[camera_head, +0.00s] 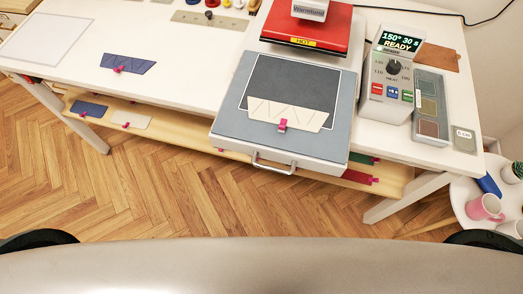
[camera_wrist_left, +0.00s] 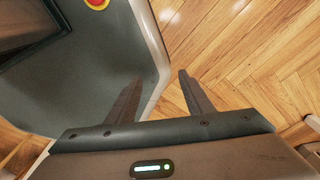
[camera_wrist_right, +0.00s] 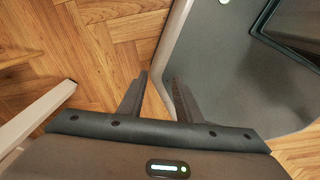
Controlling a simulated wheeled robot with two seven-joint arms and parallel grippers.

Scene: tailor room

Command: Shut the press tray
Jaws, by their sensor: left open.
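The press tray (camera_head: 228,118) is a grey-blue drawer, pulled out toward me under the red heat press (camera_head: 306,27) in the head view. Its silver bar handle (camera_head: 273,166) is on the front face. A cream fabric piece (camera_head: 262,108) with a pink clip (camera_head: 282,126) lies on the tray's dark pad (camera_head: 295,80). My left gripper (camera_wrist_left: 160,75) is open and empty in the left wrist view, beside my base and above the floor. My right gripper (camera_wrist_right: 158,76) has a gap between its fingers and is empty in the right wrist view. Neither gripper shows in the head view.
A control box (camera_head: 391,70) reading 150° 30 s READY stands right of the tray, with a swatch board (camera_head: 430,105) beside it. A blue patch (camera_head: 128,64) lies on the white table (camera_head: 190,60). Mugs (camera_head: 484,207) stand on a round side table at the right.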

